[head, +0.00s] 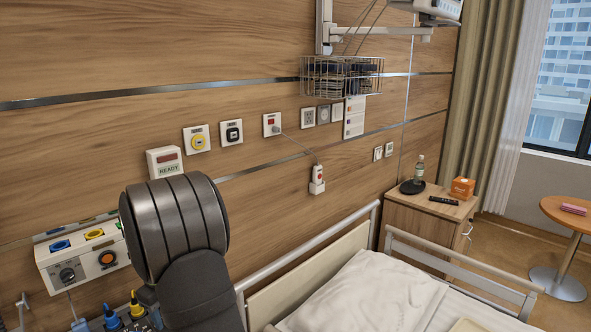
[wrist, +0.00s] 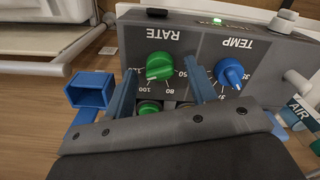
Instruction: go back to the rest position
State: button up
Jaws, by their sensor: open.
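In the wrist view my gripper (wrist: 160,92) shows as two blue fingers standing apart with a gap between them. It holds nothing that I can see. The fingers are in front of a grey control panel (wrist: 201,50), which appears upside down. A green RATE knob (wrist: 159,67) shows between the fingers. A blue TEMP knob (wrist: 229,72) is to the right of the right finger. Whether a finger touches the panel I cannot tell. In the head view my dark arm (head: 180,225) fills the lower left, and the gripper itself is hidden.
A blue open box (wrist: 90,90) is left of the fingers. A wall unit with colored sockets (head: 80,250) stands beside my arm in the head view. The bed (head: 350,290) with its rail is at the right. A bedside cabinet (head: 405,220) stands beyond it.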

jog(key=shift+n, duration=0.4)
jog(key=shift+c, duration=0.3)
dwell(2.9)
